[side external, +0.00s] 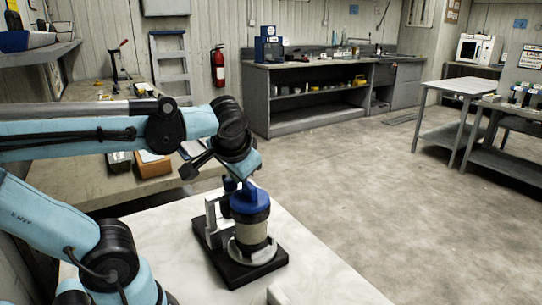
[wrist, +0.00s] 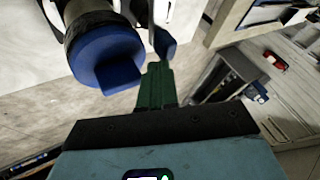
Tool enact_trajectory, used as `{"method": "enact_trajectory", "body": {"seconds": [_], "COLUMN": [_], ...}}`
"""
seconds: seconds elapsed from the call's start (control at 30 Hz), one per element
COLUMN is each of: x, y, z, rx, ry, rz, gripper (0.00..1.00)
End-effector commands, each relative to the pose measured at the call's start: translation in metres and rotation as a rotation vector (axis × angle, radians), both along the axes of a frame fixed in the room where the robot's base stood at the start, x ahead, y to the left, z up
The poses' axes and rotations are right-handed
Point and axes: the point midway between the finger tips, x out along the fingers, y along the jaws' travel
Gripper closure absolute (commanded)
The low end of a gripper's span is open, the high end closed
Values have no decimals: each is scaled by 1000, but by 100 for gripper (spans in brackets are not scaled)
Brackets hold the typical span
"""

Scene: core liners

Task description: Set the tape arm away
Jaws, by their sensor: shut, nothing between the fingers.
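A core liner (side external: 251,225) with a blue cap (side external: 249,199) stands upright in a pale ring on a black base (side external: 232,266). The cap, with a raised blue tab, also shows at the upper left of the wrist view (wrist: 104,58). In the wrist view a dark blue knob (wrist: 165,45) lies just beyond the fingertips. My gripper (wrist: 157,68) is shut and empty, beside the cap; I cannot tell whether it touches the knob.
A workbench (side external: 112,183) with a brown box (side external: 153,165) is behind on the left. Open floor lies beyond the white table.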

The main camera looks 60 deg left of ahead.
Motion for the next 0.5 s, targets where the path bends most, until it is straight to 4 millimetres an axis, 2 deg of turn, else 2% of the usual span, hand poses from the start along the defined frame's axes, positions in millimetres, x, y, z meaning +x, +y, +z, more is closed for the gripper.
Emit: {"method": "enact_trajectory", "body": {"seconds": [0.5], "x": [3], "y": [6], "z": [0], "rx": [0], "ry": [0], "rz": [98], "gripper": [100]}}
